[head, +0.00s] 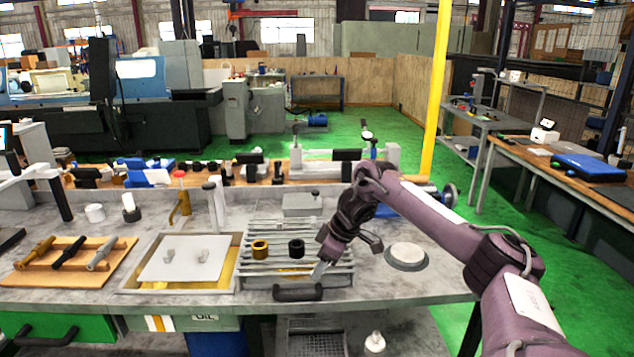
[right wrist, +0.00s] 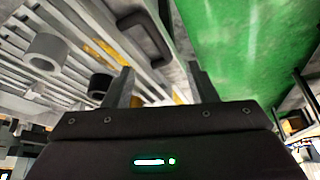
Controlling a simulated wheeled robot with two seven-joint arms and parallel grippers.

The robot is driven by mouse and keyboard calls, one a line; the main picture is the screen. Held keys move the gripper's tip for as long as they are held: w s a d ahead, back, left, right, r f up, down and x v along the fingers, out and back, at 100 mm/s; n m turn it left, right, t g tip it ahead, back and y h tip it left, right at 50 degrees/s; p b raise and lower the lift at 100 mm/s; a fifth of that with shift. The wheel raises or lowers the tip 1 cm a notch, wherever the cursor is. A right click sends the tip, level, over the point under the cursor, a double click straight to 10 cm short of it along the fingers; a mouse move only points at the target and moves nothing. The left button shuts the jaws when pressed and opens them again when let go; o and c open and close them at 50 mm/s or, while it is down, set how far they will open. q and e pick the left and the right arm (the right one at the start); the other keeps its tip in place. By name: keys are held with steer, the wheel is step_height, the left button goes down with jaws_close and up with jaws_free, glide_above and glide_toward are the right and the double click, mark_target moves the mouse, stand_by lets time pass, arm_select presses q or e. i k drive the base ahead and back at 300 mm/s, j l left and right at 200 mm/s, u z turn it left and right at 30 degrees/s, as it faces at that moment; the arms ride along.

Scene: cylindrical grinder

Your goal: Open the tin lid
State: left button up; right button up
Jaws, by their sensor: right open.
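A flat pale square lid (head: 187,258) with two small grey handles lies over a shallow square tin (head: 228,283); yellow shows around its edges. To its right is a slatted metal rack (head: 270,238) with a dark bar handle (head: 298,291) at its front; the handle also shows in the right wrist view (right wrist: 147,35). My right gripper (head: 318,271) is open and points down beside this handle, at the rack's right front. In the right wrist view its two fingers stand apart with nothing between them (right wrist: 161,88). I cannot tell whether it touches the handle. My left gripper is out of view.
A brass ring (head: 260,248) and a black ring (head: 296,248) stand on the rack. A round grey disc (head: 406,256) lies right of it. A wooden board (head: 70,262) with several handled tools is at left. Bare bench (head: 400,288) shows along the right front.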

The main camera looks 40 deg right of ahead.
mark_target(312, 200)
steer(key=i+l, duration=0.4)
steer(key=l, duration=0.2)
steer(key=i+l, duration=0.85)
steer(key=l, duration=0.3)
